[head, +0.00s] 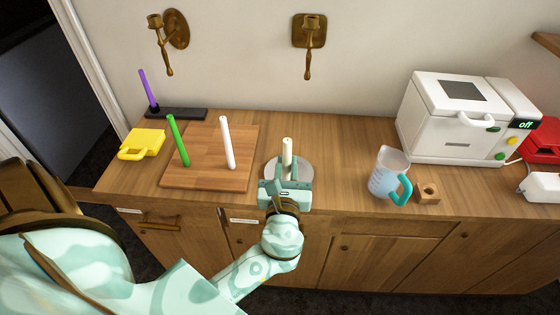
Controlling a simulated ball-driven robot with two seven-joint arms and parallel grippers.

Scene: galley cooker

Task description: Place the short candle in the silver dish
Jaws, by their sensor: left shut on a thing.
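The short cream candle (287,150) stands upright between the fingers of my left gripper (287,172), which is shut on it. The silver dish (306,166) is a round, shiny plate on the wooden counter, right of the cutting board. The candle and gripper appear over the dish and cover much of it. The candle's lower end is hidden by the gripper, so I cannot tell whether it touches the dish. My right gripper is not in view.
A cutting board (205,178) bears a green candle (178,140) and a tall white candle (226,143). A measuring jug (386,172), a wooden block (427,192) and a white appliance (455,137) are right. Counter behind the dish is clear.

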